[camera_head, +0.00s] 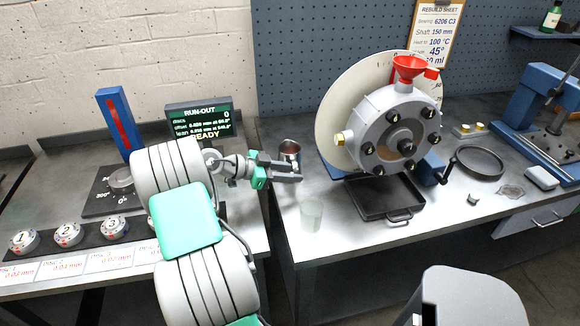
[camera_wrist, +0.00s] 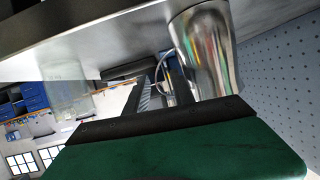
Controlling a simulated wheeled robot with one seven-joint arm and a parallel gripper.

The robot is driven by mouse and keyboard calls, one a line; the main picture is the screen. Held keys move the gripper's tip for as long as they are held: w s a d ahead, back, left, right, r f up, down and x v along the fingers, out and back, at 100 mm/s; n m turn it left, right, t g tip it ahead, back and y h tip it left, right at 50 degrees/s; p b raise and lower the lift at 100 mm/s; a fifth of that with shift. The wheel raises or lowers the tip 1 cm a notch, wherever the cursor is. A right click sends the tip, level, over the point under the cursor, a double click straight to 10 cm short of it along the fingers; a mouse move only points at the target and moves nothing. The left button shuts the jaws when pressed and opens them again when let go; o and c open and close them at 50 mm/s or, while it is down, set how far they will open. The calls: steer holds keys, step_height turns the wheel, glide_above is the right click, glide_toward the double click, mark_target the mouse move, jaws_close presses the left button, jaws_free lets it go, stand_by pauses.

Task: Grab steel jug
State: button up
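The steel jug (camera_head: 290,151) stands upright on the steel bench near its left end, by the pegboard wall. In the wrist view the jug (camera_wrist: 208,50) is large and shiny, with its thin handle beside the fingers. My gripper (camera_head: 293,172) is at the near side of the jug, low by its body. Its two fingers show a gap between them, so it looks open. In the wrist view the dark fingers of my gripper (camera_wrist: 162,88) reach up to the handle. I cannot tell whether they touch it.
A clear beaker (camera_head: 311,215) stands on the bench in front of my gripper. To the right are a black tray (camera_head: 385,213) and the grey rotor housing (camera_head: 392,130) with a red funnel (camera_head: 409,68). A run-out display (camera_head: 199,118) stands on the left bench.

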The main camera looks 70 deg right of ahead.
steer(key=x, duration=0.2)
steer(key=p+x, duration=0.1)
steer(key=x, duration=0.1)
steer(key=shift+s+a+r, duration=0.1)
steer(key=shift+s, duration=0.35)
steer(key=shift+s+d+f, duration=0.1)
steer(key=shift+d+f, duration=0.1)
steer(key=shift+c, duration=0.5)
jaws_close()
steer(key=shift+r, duration=0.1)
